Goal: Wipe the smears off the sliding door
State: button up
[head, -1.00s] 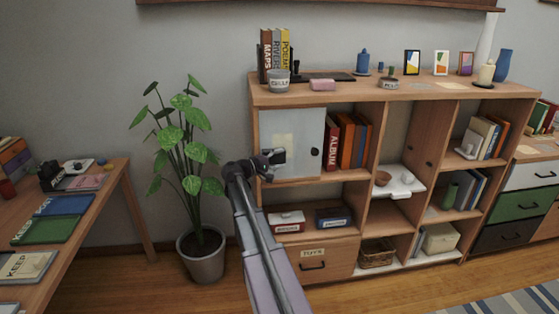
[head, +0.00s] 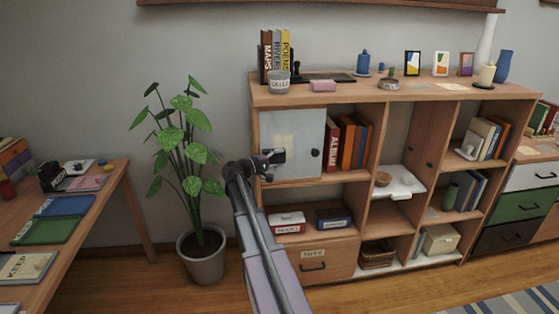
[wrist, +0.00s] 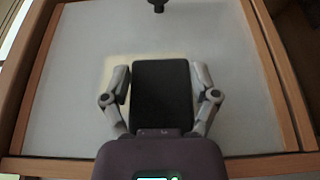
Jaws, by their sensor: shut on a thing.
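The sliding door (head: 299,130) is a pale grey panel with a dark round knob (head: 314,152), in the upper left bay of the wooden shelf unit. In the wrist view the door (wrist: 75,60) fills most of the picture. My gripper (head: 268,160) is at the door's lower left part, shut on a dark rectangular block (wrist: 161,95). The block lies against or very close to the door; contact cannot be told for sure. A pale yellowish smear (wrist: 120,62) shows around the block's top and sides. The block hides the door behind it.
The shelf unit's wooden frame (wrist: 270,70) borders the door. A grey cup (head: 278,82), books and a pink block (head: 323,86) stand on the top above it. A potted plant (head: 190,150) is close on the left.

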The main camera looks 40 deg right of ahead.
aim_at(300, 150)
jog(key=shift+w+d, duration=0.3)
jog(key=shift+w, duration=0.2)
jog(key=shift+s, duration=0.1)
dwell(0.3)
jog(key=shift+s+d, duration=0.55)
jog(key=shift+d, duration=0.3)
jog(key=shift+s+d, duration=0.55)
jog(key=shift+d, duration=0.25)
jog(key=shift+s+d, duration=0.5)
jog(key=shift+d, duration=0.4)
jog(key=shift+s+d, duration=0.45)
jog(key=shift+d, duration=0.4)
jog(key=shift+r, duration=0.15)
jog(key=shift+w+r+p, duration=0.1)
jog(key=shift+r+p, duration=0.85)
jog(key=shift+p, duration=0.1)
